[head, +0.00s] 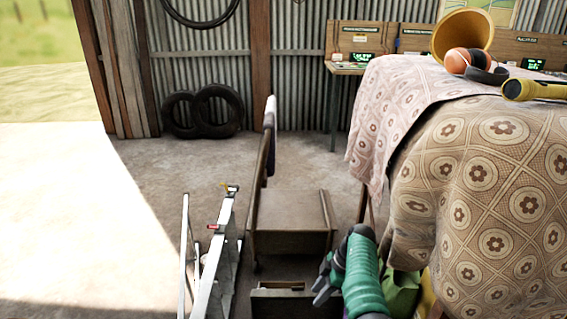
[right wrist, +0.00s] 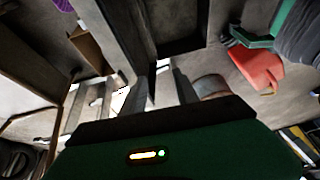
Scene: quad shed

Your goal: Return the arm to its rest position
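My right arm (head: 363,275), with a green sleeve, comes in at the bottom of the head view. My left gripper and left arm are not in view.
A red can (right wrist: 258,68) shows in the wrist view. Floor at left is clear.

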